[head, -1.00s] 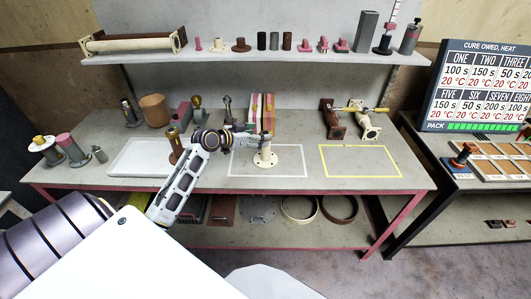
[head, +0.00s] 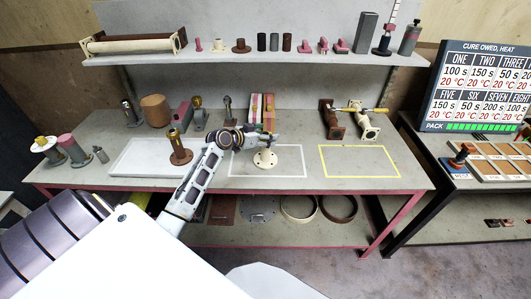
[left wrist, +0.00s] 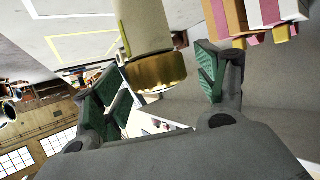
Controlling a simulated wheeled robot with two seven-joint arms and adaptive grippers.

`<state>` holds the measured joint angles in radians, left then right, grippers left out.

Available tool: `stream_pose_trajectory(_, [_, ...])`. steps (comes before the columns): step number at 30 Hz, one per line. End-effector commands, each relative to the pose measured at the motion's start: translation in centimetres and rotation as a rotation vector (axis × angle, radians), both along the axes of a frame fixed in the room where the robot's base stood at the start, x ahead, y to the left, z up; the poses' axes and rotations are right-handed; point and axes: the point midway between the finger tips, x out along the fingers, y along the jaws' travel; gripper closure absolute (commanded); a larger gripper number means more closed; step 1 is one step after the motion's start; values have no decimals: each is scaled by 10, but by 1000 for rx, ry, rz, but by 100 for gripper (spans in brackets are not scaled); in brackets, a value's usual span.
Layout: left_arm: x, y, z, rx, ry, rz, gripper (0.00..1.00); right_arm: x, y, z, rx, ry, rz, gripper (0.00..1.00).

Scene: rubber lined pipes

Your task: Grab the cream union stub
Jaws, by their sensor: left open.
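The cream union stub (head: 265,159) stands upright on its round flange inside the white outlined rectangle on the bench. My left gripper (head: 265,138) is at its upper part and hides its top in the head view. In the left wrist view the cream stub (left wrist: 145,25) with its brass-coloured collar (left wrist: 156,73) shows between the two green-padded fingers of my left gripper (left wrist: 163,88). The fingers are open, with visible gaps beside the collar. My right gripper is not in view.
Upright pink, yellow and cream pieces (head: 262,108) stand close behind the stub. The yellow outlined rectangle (head: 360,162) at right is empty. A shelf (head: 270,58) runs above.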

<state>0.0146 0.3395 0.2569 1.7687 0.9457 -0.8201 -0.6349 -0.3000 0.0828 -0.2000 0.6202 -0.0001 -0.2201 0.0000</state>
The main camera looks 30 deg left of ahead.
Motion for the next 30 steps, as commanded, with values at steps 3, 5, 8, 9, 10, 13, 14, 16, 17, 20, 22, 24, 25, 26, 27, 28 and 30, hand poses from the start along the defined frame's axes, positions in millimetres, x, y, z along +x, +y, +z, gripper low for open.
stream_pose_trajectory(3, [0, 0, 0, 0, 0, 0, 27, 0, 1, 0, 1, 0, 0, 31])
stream_pose_trajectory(5, [0, 0, 0, 0, 0, 0, 27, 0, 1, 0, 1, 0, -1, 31])
stream_pose_trajectory(8, [0, 0, 0, 0, 0, 0, 27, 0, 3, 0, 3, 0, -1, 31])
stream_pose_trajectory(9, [0, 0, 0, 0, 0, 0, 27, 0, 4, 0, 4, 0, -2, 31])
stream_pose_trajectory(10, [0, 0, 0, 0, 0, 0, 27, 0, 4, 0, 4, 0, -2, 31])
stream_pose_trajectory(13, [0, 0, 0, 0, 0, 0, 40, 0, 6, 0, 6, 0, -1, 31])
stream_pose_trajectory(14, [0, 0, 0, 0, 0, 0, 44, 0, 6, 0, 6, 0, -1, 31])
stream_pose_trajectory(16, [0, 0, 0, 0, 0, 0, 53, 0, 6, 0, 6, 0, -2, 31])
stream_pose_trajectory(17, [0, 0, 0, 0, 0, 0, 57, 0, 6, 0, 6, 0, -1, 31])
stream_pose_trajectory(20, [0, 0, 0, 0, 0, 0, 70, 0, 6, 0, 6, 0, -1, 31])
stream_pose_trajectory(22, [0, 0, 0, 0, 0, 0, 78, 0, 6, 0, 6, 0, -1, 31])
stream_pose_trajectory(24, [0, 0, 0, 0, 0, 0, 88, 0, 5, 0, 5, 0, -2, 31])
stream_pose_trajectory(25, [0, 0, 0, 0, 0, 0, 91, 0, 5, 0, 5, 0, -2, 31])
stream_pose_trajectory(26, [0, 0, 0, 0, 0, 0, 95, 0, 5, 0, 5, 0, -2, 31])
stream_pose_trajectory(27, [0, 0, 0, 0, 0, 0, 100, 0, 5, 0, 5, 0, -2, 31])
stream_pose_trajectory(28, [0, 0, 0, 0, 0, 0, 100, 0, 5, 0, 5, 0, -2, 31])
stream_pose_trajectory(30, [0, 0, 0, 0, 0, 0, 100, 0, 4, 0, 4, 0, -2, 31])
